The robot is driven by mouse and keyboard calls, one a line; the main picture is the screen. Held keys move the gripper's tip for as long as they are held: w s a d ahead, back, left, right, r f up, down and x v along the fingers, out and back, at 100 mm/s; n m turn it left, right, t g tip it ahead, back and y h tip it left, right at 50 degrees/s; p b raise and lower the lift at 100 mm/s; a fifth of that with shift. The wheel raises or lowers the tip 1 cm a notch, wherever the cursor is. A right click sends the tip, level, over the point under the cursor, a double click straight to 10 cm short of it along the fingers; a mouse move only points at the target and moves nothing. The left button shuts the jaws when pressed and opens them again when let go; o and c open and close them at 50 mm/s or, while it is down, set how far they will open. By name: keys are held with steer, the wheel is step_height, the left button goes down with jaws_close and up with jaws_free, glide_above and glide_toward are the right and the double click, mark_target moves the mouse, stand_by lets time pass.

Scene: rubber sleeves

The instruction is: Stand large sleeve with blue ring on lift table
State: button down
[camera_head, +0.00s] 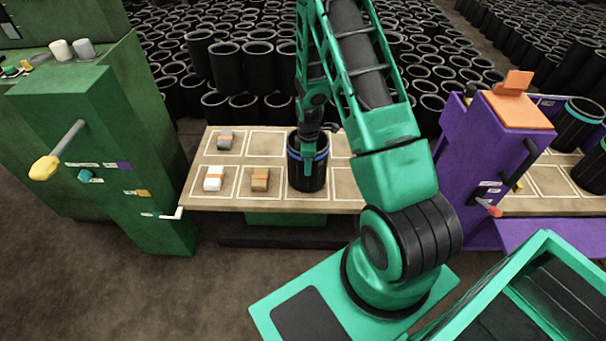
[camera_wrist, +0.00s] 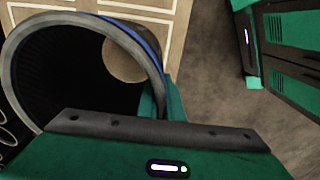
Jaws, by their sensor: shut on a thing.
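The large black sleeve with the blue ring (camera_head: 307,174) is upright at the lift table (camera_head: 265,145), over a marked cell right of the small blocks. I cannot tell whether its base touches the board. My gripper (camera_head: 309,148) is at its upper edge, shut on the sleeve wall, with a green finger down the near outside. In the wrist view the sleeve's grey rim (camera_wrist: 22,62) and blue ring show close up, and tan board shows through its open bottom. The gripper's fingers (camera_wrist: 160,102) are at the right of the rim, partly hidden by my gripper body.
A grey-orange block (camera_head: 225,140), a white-orange block (camera_head: 213,179) and a brown block (camera_head: 260,179) lie in other cells. A green cabinet (camera_head: 110,150) with levers stands left, a purple machine (camera_head: 490,150) right. Many black sleeves (camera_head: 243,106) crowd behind.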

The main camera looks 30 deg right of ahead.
mark_target(297, 179)
steer(key=shift+f, duration=1.4)
steer(key=c, duration=1.9)
jaws_free()
